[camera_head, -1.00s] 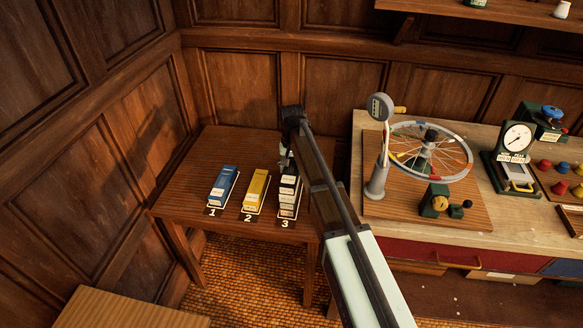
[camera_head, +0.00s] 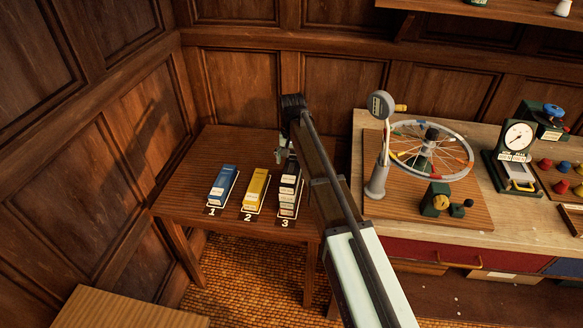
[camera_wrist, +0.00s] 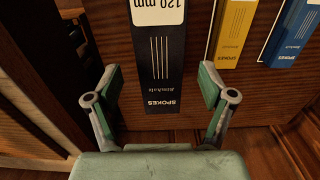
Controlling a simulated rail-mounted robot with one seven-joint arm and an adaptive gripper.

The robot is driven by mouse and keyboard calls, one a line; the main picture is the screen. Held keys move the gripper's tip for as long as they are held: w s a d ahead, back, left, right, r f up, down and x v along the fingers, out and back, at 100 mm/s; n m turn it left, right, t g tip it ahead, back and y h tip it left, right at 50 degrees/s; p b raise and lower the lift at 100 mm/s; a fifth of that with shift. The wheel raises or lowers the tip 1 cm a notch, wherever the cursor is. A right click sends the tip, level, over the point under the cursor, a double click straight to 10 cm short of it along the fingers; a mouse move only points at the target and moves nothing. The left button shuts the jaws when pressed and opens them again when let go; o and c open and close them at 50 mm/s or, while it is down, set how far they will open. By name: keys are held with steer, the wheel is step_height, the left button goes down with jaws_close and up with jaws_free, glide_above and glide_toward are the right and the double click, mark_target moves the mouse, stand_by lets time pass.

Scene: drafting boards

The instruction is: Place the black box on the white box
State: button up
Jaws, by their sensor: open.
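The black box (camera_head: 290,182) lies at place 3 on the small brown table, its long side running away from me. In the wrist view the black box (camera_wrist: 158,65) shows a white "120 mm" label and the word "SPOKES". Pale bands (camera_head: 287,209) show at its near end; I cannot tell whether they belong to a white box under it. No separate white box is clearly visible. My gripper (camera_head: 281,156) is above the far end of place 3. In the wrist view my gripper (camera_wrist: 160,82) is open, its fingers apart on either side of the black box's outline, holding nothing.
A blue box (camera_head: 223,186) lies at place 1 and a yellow box (camera_head: 257,190) at place 2 on the small table (camera_head: 180,185). A workbench with a spoked wheel (camera_head: 432,150) and a dial stand (camera_head: 379,150) is close on the right. Panelled walls stand behind and left.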

mark_target(291, 167)
step_height(291, 167, up, 9)
steer(key=b, duration=0.1)
steer(key=shift+f, duration=0.15)
